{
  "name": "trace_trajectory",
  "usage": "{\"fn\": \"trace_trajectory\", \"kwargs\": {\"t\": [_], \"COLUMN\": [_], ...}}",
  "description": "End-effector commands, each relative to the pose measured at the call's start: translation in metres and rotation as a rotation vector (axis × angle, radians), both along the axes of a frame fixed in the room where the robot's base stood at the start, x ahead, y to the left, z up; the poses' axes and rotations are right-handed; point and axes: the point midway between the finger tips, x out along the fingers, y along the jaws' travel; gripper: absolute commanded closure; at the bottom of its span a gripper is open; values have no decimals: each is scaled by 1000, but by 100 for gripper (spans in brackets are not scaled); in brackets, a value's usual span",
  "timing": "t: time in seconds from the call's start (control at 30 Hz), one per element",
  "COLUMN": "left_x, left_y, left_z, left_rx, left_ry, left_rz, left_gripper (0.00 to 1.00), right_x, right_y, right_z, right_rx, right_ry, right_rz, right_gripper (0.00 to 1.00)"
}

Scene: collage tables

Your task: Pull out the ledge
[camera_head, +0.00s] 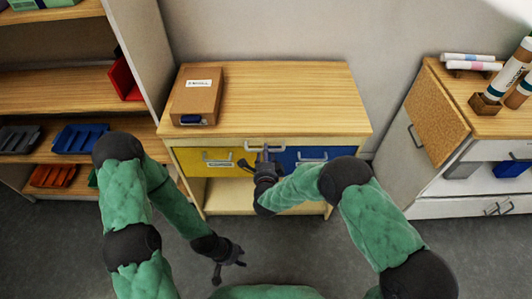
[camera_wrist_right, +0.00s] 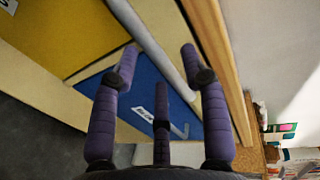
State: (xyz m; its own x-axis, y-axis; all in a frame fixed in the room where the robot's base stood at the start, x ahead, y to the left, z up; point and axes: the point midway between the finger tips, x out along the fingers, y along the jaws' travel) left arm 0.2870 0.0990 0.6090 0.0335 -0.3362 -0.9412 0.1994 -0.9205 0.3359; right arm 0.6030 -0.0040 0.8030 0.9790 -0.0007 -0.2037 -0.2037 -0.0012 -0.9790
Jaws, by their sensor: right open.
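A cabinet (camera_head: 280,95) with a light wood top stands in the middle of the head view. A narrow cream strip with a pale handle (camera_head: 262,148) runs under its top, above a yellow drawer (camera_head: 190,160) and a blue drawer (camera_head: 290,160); this strip seems to be the ledge's front, flush with the cabinet. My right gripper (camera_head: 260,164) is open in front of it. In the right wrist view, a pale bar (camera_wrist_right: 160,50), likely the handle, passes between the fingers of my right gripper (camera_wrist_right: 160,58). My left gripper (camera_head: 228,264) hangs low, empty, with its fingers spread.
A brown box (camera_head: 196,94) with a label lies on the cabinet top at left. A shelf unit (camera_head: 60,105) with coloured trays stands at the left. A second cabinet (camera_head: 450,155) with bottles and rolls stands at the right. The floor in front is clear.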

Motion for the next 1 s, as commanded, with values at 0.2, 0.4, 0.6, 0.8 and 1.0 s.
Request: {"fn": "trace_trajectory", "kwargs": {"t": [0.2,0.4,0.6,0.8,1.0], "left_x": [0,0,0,0,0], "left_y": [0,0,0,0,0], "left_z": [-7,-7,-7,-7,-7], "left_rx": [0,0,0,0,0], "left_ry": [0,0,0,0,0], "left_rz": [0,0,0,0,0], "left_gripper": [60,60,60,60,60], "right_x": [20,23,23,23,22], "right_y": [0,0,0,0,0], "right_z": [-5,-5,-5,-5,-5], "right_rx": [0,-1,-1,-1,-1], "right_ry": [0,1,1,1,1], "right_rz": [0,1,1,1,1], "right_gripper": [55,55,69,100,100]}}
